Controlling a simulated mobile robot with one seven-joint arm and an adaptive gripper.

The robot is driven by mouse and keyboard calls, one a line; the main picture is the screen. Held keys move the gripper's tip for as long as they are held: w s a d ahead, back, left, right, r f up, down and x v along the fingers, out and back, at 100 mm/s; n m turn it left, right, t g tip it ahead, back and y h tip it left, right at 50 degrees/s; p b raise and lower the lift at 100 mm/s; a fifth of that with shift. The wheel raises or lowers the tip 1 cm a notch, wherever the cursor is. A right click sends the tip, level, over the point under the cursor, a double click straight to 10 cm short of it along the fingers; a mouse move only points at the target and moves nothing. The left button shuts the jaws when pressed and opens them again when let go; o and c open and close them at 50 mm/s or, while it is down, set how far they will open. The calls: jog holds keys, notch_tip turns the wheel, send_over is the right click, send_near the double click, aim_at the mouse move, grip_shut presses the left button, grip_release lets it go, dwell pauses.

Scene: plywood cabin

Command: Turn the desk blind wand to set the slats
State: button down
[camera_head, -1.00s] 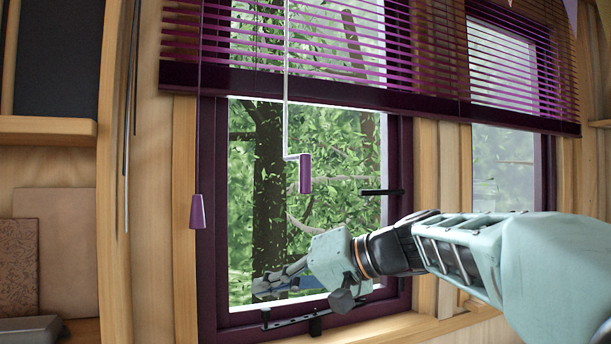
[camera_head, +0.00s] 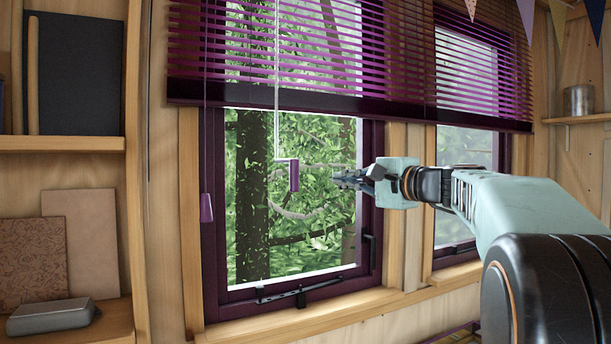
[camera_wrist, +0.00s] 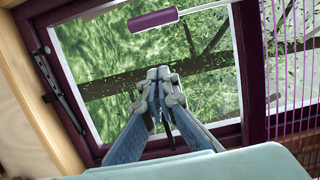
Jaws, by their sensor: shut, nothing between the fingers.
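The blind wand (camera_head: 277,90) is a thin pale rod hanging in front of the left window, with a crank and a purple handle (camera_head: 294,175) at its lower end. The purple blind (camera_head: 300,45) has spaced slats and hangs over the upper part of both windows. My gripper (camera_head: 340,180) is to the right of the handle at about its height, apart from it in the picture. In the wrist view my gripper (camera_wrist: 160,75) has its fingers together with nothing between them. The handle (camera_wrist: 153,19) lies beyond the fingertips at the top of that view.
A cord with a purple tassel (camera_head: 206,207) hangs left of the wand. The purple window frame has a black stay bar (camera_head: 300,292) along its bottom and a black handle (camera_head: 369,250) at right. Shelves with boards and a grey case (camera_head: 52,316) stand at left.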

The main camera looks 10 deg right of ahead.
jog(key=p+x, duration=0.4)
jog(key=x, duration=0.7)
jog(key=s+a, duration=0.1)
jog(key=s, duration=0.1)
jog(key=s+a, duration=0.1)
jog(key=shift+s+a, duration=0.1)
jog(key=shift+s, duration=0.3)
jog(key=shift+f+b, duration=0.1)
jog(key=shift+b, duration=0.25)
